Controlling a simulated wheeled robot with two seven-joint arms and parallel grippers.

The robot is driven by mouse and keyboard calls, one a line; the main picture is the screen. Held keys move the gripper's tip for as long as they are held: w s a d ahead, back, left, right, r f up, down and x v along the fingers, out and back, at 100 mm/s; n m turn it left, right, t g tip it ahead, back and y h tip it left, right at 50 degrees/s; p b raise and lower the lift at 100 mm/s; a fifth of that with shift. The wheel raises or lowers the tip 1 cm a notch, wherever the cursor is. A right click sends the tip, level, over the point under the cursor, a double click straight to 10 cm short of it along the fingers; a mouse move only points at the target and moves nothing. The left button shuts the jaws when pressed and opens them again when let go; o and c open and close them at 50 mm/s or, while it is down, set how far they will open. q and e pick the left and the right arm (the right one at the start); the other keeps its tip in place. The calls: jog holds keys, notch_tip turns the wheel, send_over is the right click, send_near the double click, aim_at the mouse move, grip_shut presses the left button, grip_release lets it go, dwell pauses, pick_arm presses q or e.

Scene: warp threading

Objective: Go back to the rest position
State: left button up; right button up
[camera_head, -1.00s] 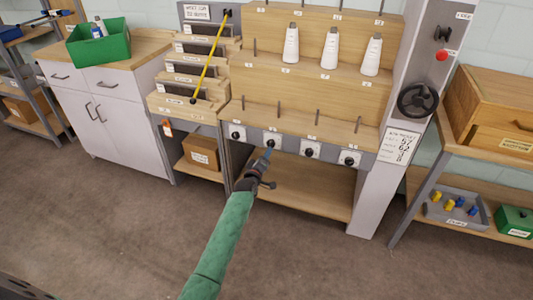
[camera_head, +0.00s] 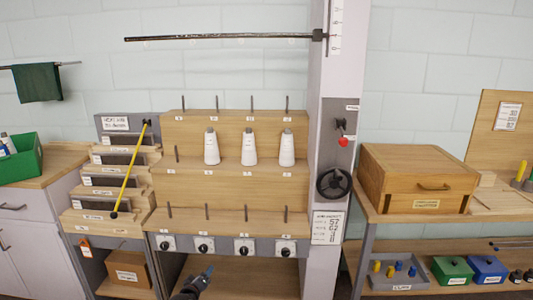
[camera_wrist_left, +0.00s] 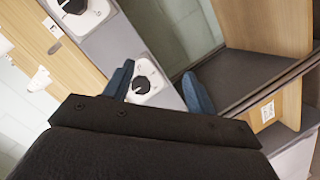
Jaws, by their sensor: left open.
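My left gripper (camera_head: 205,274) shows at the bottom of the head view, in front of the rack and just below the second dial from the left. In the left wrist view its two blue fingers (camera_wrist_left: 158,78) stand apart with nothing between them; a dial plate (camera_wrist_left: 142,86) lies beyond the gap. The wooden rack (camera_head: 205,190) holds three white cones (camera_head: 249,147) on its middle tier. Below its lowest shelf is a row of dials (camera_head: 203,247). My right gripper is in neither view.
A yellow stick (camera_head: 130,170) leans on the stepped holder at left. A grey post (camera_head: 329,110) with a black handwheel (camera_head: 333,182) stands right of the rack. Farther right, a wooden box (camera_head: 418,178) sits on a table, with bins below. A green bin (camera_head: 22,160) is far left.

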pick_arm(q)
jog(key=s+d+r+m+g+p, duration=0.1)
jog(key=s+d+r+m+g, duration=0.35)
jog(key=s, duration=0.45)
jog(key=s+d+r+m+g+p, duration=0.1)
jog(key=s+d+r+m+g, duration=0.25)
jog(key=s+r, duration=0.35)
jog(key=s+d+f+m+g+p, duration=0.1)
jog(key=s+d+g+p, duration=0.1)
jog(key=s, duration=1.8)
jog(key=s+d+f+g+p, duration=0.1)
jog(key=s+p, duration=0.3)
jog(key=s, duration=1.6)
jog(key=shift+s+d+f+m+g+y+p, duration=0.3)
jog(key=shift+s+d+m+g+p, duration=0.15)
jog(key=shift+g, duration=0.35)
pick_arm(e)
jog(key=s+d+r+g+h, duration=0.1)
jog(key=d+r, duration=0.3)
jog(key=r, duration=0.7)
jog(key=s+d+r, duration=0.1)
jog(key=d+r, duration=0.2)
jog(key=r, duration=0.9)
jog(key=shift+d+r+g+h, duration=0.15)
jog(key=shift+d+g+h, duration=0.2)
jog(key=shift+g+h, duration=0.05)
